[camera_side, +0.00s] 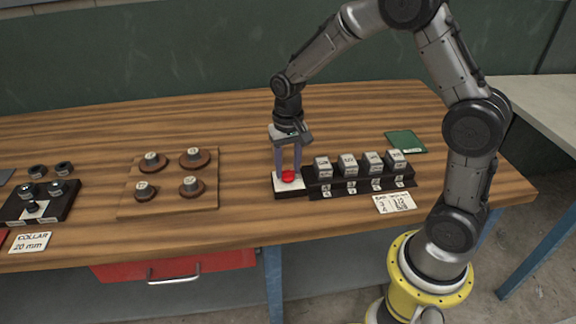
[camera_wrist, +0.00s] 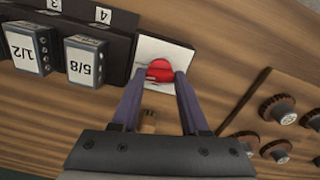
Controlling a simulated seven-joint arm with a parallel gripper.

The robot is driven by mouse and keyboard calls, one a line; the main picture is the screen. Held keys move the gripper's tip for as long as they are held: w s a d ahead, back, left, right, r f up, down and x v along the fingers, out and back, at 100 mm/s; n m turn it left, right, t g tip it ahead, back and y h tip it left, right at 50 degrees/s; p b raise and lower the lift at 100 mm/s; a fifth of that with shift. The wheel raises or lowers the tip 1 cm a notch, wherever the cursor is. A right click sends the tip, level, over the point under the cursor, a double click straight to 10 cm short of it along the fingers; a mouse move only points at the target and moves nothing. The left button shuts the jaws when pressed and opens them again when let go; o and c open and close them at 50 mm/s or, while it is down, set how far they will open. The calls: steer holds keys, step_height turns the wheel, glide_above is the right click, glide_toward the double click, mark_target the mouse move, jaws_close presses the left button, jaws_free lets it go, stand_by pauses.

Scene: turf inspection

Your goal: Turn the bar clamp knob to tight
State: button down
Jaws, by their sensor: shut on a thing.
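A red knob (camera_side: 288,176) sits on a small block with a white top plate (camera_side: 280,190) near the middle of the bench. In the wrist view the red knob (camera_wrist: 160,71) shows between the fingertips, on the white plate (camera_wrist: 150,48). My gripper (camera_side: 288,172) points down from above, its two purple fingers on either side of the knob. In the wrist view my gripper (camera_wrist: 158,80) is shut on the red knob. The fingers hide part of the knob's sides. I cannot read any marks on the plate, and the knob's angle is unclear.
A black rack with several grey labelled blocks (camera_side: 348,165) stands close on the right of the white plate. A wooden board (camera_side: 170,183) with several round knobs lies to the left. A green card (camera_side: 405,141) and a white label card (camera_side: 394,203) lie at the right.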

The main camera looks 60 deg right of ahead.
mark_target(288, 171)
steer(key=shift+r+m, duration=0.1)
steer(key=shift+m, duration=0.9)
steer(key=shift+c, duration=2)
jaws_free()
step_height(288, 171, up, 14)
